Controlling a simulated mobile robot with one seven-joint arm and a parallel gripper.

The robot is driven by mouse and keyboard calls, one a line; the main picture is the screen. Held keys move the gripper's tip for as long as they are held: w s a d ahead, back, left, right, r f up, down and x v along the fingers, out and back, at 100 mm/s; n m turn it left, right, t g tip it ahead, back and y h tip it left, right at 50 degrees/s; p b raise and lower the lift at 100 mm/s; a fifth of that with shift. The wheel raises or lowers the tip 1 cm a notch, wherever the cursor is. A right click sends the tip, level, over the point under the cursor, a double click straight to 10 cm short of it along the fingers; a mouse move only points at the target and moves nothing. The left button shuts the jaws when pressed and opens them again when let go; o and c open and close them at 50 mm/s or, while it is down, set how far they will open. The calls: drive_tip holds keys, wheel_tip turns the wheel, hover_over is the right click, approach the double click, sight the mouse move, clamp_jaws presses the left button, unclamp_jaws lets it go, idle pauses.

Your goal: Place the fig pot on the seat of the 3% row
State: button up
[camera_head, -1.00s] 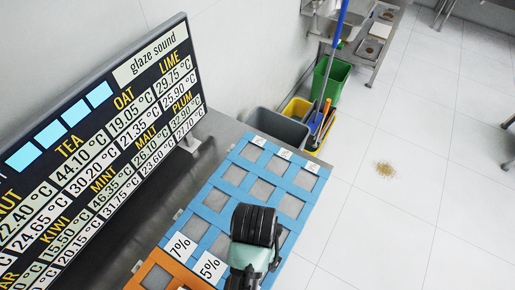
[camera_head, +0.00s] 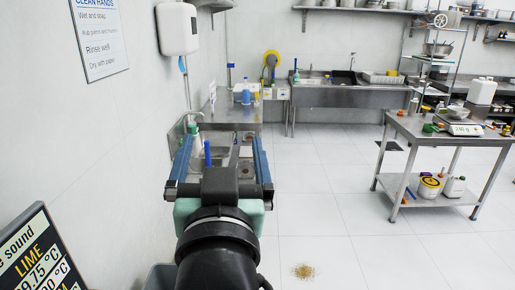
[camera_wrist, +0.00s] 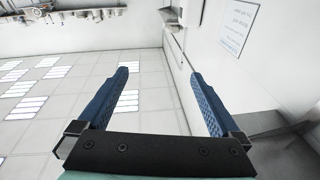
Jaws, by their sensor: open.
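My gripper (camera_head: 220,150) is raised in front of the head camera, with its two blue fingers spread wide and pointing away. In the wrist view my gripper (camera_wrist: 158,75) is open and nothing is between the fingers. The glaze board (camera_head: 40,258) shows only its corner at the lower left, with the LIME column readable. I cannot make out a fig pot in either current view. The blue panel of seats and its percentage labels are out of view, so the 3% row does not show.
A steel table (camera_head: 440,138) at right holds a scale (camera_head: 461,129), a white jug (camera_head: 482,91) and small items too small to identify. A sink counter (camera_head: 345,88) stands at the back. A soap dispenser (camera_head: 178,29) hangs left.

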drive_tip(key=s+d+r+t+h, duration=0.1)
drive_tip(key=s+r+t, duration=0.3)
drive_tip(key=r, duration=0.5)
drive_tip(key=s+d+r+t+h, duration=0.1)
drive_tip(key=s+d+r+t, duration=0.2)
drive_tip(key=s+r, duration=0.4)
wheel_tip(320, 180, up, 3)
drive_tip(key=shift+s+d+t, duration=0.15)
drive_tip(key=shift+d+t, duration=0.1)
drive_tip(key=shift+t, duration=0.15)
drive_tip(key=shift+f, duration=0.1)
